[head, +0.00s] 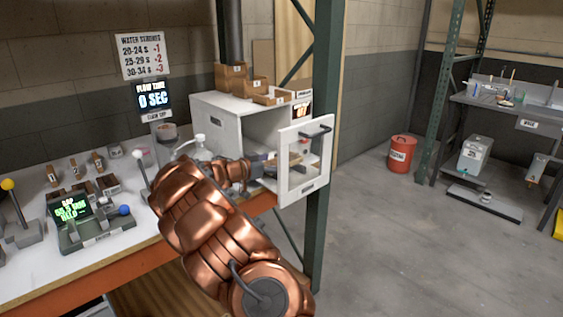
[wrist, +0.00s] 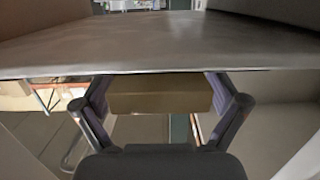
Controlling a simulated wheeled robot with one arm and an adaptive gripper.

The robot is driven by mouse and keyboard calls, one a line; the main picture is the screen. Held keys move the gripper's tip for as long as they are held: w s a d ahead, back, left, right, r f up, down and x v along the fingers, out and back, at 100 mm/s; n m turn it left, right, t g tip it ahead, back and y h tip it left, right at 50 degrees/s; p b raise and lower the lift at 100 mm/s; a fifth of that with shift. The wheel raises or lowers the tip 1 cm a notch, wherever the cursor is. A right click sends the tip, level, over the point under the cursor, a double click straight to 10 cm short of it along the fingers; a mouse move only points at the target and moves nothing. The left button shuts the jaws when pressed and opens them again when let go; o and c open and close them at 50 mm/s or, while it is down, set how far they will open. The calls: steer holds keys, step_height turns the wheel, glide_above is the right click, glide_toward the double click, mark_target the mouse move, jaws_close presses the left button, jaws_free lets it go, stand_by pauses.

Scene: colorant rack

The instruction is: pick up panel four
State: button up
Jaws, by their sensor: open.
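A tan panel (wrist: 160,98) lies between the two fingers of my gripper (wrist: 160,88) in the wrist view. In the head view a tan piece (head: 288,159) shows just past my gripper (head: 266,166), inside the white cabinet (head: 211,123). My gripper is open, with a finger at each side of the panel. I cannot tell whether the fingers touch it. No number can be read on this panel, so I cannot tell if it is panel four.
The cabinet's windowed door (head: 304,190) stands open, close to the right of my gripper. Several small brown boxes (head: 231,77) stand on the cabinet. A green post (head: 322,130) rises behind the door. A red drum (head: 400,155) stands on the open floor at right.

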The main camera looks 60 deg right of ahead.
steer(key=shift+s+d+f, duration=0.1)
steer(key=shift+d, duration=0.35)
steer(key=c, duration=1.2)
